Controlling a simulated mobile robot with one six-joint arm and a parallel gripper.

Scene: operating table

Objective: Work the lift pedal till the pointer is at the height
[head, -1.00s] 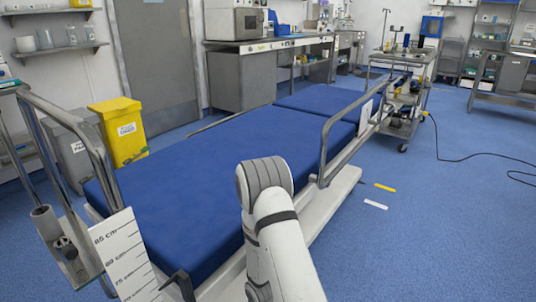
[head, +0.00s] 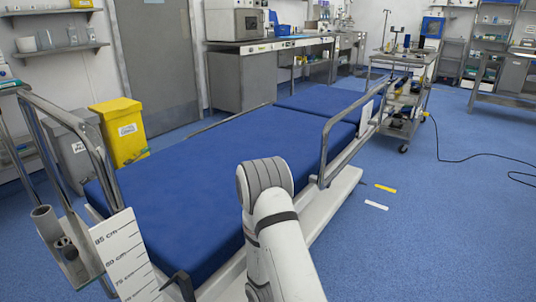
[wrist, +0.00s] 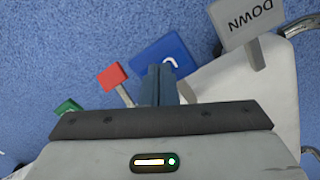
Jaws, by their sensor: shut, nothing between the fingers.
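In the wrist view my gripper (wrist: 162,72) is shut and empty, with its fingertips over the blue pedal (wrist: 178,50). The fingers hide part of this pedal and most of its lettering; I cannot tell whether they touch it. A grey pedal marked DOWN (wrist: 248,20) is at the upper right. In the head view the blue-topped operating table (head: 200,170) stands beside a white height scale (head: 122,250) with marks from 85 cm downward. A dark hooked piece (head: 180,283) at the table's near corner may be the pointer; its exact reading is unclear.
A red pedal (wrist: 112,76) and a green pedal (wrist: 68,106) lie left of the blue one. A metal rail (head: 330,130) runs along the table's right side. A yellow bin (head: 122,135) stands behind left. The blue floor at right is mostly open, with a cable (head: 465,158).

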